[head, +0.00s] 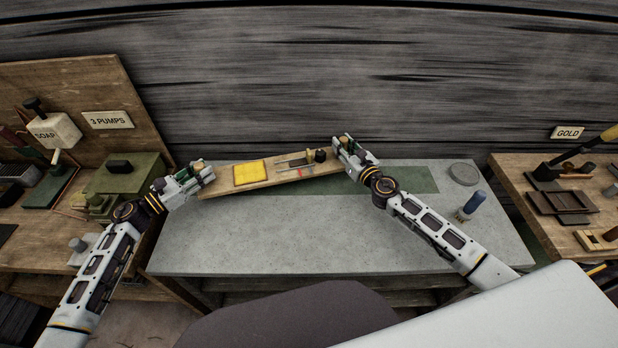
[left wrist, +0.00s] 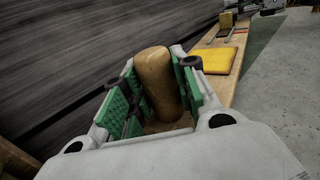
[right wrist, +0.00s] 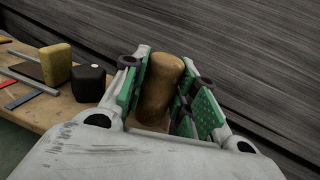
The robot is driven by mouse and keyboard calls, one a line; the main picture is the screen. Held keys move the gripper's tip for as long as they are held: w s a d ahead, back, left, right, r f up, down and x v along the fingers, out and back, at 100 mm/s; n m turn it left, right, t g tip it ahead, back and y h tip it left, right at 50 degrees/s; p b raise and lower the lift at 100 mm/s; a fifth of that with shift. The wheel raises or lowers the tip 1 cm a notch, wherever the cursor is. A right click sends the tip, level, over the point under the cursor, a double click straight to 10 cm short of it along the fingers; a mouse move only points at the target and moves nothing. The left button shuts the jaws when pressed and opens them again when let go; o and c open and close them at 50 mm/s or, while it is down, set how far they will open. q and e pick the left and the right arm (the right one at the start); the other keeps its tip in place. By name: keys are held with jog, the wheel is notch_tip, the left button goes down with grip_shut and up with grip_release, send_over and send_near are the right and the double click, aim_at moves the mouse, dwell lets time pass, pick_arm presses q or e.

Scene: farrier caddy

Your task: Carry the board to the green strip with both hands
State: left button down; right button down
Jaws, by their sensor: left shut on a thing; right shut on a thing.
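The wooden board (head: 220,186) spans between my two grippers at the back of the grey table, its left end looking a little lower than its right in the head view. On it are a yellow square pad (head: 250,173), a few thin tools and a dark block (head: 320,155). My left gripper (head: 205,174) is shut on a rounded wooden handle (left wrist: 160,84) at the board's left end. My right gripper (head: 342,146) is shut on the matching handle (right wrist: 160,85) at the right end. The green strip (head: 408,180) lies along the table's back, partly hidden by the board and my right arm.
The grey table (head: 270,235) is clear in front. Left bench holds a soap dispenser (head: 54,132) and green box (head: 125,178); the right bench (head: 520,176) holds trays and tools.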

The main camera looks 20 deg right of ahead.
pick_arm(q)
jog(key=shift+w+a, duration=0.1)
pick_arm(e)
jog(key=shift+w, duration=0.15)
jog(key=shift+r, duration=0.1)
